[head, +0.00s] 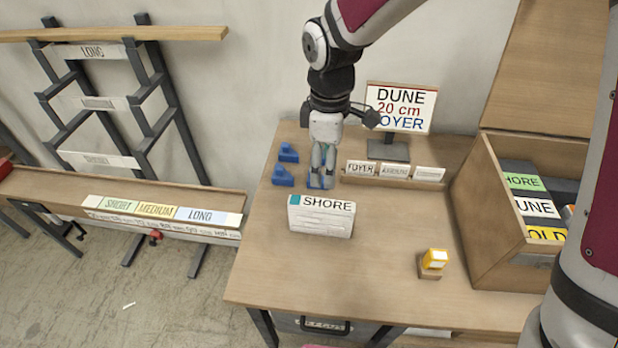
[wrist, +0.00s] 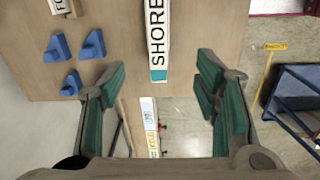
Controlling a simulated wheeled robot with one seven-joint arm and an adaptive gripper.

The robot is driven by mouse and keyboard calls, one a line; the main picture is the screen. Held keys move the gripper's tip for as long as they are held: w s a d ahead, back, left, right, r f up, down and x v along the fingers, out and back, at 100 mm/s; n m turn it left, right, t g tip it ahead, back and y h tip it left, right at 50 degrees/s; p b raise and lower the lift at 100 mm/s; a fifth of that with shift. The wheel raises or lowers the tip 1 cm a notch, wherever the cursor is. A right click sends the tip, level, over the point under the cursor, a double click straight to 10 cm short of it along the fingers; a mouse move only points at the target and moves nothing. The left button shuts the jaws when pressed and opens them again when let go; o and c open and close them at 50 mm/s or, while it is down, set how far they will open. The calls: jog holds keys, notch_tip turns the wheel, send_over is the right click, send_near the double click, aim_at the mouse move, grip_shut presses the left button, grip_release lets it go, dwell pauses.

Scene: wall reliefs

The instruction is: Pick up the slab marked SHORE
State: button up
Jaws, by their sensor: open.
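The slab marked SHORE (head: 321,216) stands upright on the wooden table (head: 375,255), its white relief face toward the head camera and a teal patch at the left end of its top edge. In the wrist view the slab (wrist: 157,35) is seen from above, its lettered top edge lying between the lines of the two fingers and ahead of them. My gripper (head: 321,180) is behind the slab in the head view, pointing down. Its teal-padded fingers (wrist: 165,95) are wide apart in the wrist view with nothing between them. I cannot tell the exact height above the slab.
Blue wedge blocks (head: 283,176) lie left of my gripper. A sign reading DUNE 20 cm FOYER (head: 400,108) stands behind, beside a card holder (head: 395,177). A yellow block (head: 434,259) sits front right. A wooden crate (head: 480,205) holds several slabs. The table's front middle is clear.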

send_over(322, 203)
jog(key=f, duration=0.8)
jog(key=shift+s+a+f, duration=0.25)
jog(key=shift+a+f, duration=0.05)
jog(key=shift+a, duration=0.1)
jog(key=shift+w+d+f, duration=0.15)
jog(key=shift+d+f, duration=0.05)
jog(key=shift+f, duration=1.3)
jog(key=shift+w+d+f, duration=0.1)
jog(key=shift+d+f, duration=0.05)
jog(key=shift+f, duration=1.3)
grip_shut()
